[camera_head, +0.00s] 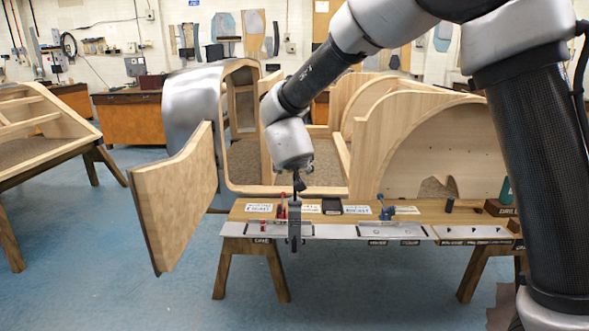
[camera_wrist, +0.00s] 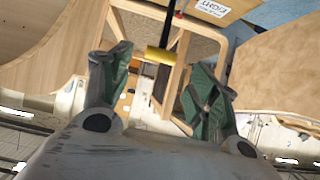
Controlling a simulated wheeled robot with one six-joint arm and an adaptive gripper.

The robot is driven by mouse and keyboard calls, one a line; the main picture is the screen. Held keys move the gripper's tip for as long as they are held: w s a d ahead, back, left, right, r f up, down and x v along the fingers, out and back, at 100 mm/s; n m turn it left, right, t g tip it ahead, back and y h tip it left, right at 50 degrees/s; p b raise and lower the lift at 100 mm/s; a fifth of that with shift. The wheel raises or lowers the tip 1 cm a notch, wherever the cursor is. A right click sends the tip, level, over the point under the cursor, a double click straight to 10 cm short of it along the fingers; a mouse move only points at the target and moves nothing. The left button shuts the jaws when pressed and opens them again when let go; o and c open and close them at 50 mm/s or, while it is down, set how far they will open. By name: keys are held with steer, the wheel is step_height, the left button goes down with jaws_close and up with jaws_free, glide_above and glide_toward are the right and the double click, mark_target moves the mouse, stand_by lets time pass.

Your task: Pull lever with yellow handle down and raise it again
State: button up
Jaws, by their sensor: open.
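The yellow handle (camera_wrist: 158,55) shows as a short cylinder in the wrist view, at the gap between the two green-padded fingers of my gripper (camera_wrist: 160,65). My gripper is open, with one finger on either side of the handle. Whether a finger touches it I cannot tell. A dark lever bar (camera_wrist: 176,38) runs by the handle. In the head view my gripper end is above a grey upright fixture (camera_head: 294,222) at the bench's front edge. The yellow handle cannot be made out there.
The wooden bench (camera_head: 420,212) carries red-handled (camera_head: 282,206) and blue-handled (camera_head: 386,207) tools close by, paper labels and a metal front strip. A large wooden bodyframe (camera_head: 425,140) stands behind, with a wooden door panel (camera_head: 178,195) to the left. Blue floor in front is clear.

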steer(key=v, duration=0.4)
steer(key=shift+s, duration=0.15)
steer(key=s+a+f+n+g+y, duration=0.2)
steer(key=s+a+f+g+y, duration=0.1)
steer(key=s+a+y, duration=0.3)
steer(key=s+d+n+g+y, duration=0.2)
steer(key=s+d+g, duration=0.2)
steer(key=s+d, duration=0.15)
steer(key=s+d+r+m+h, duration=0.1)
steer(key=s+d, duration=0.5)
steer(key=d, duration=0.6)
steer(key=s+d+r+m+h, duration=0.1)
steer(key=s+d+r+h, duration=0.2)
steer(key=s+d, duration=0.4)
steer(key=s+d+r+m+h, duration=0.1)
steer(key=s+d, duration=0.6)
steer(key=d, duration=1.1)
steer(key=r+h, duration=0.1)
steer(key=h, duration=0.1)
steer(key=shift+d+r+m+g+h, duration=0.25)
steer(key=shift+r+m+g+h, duration=0.05)
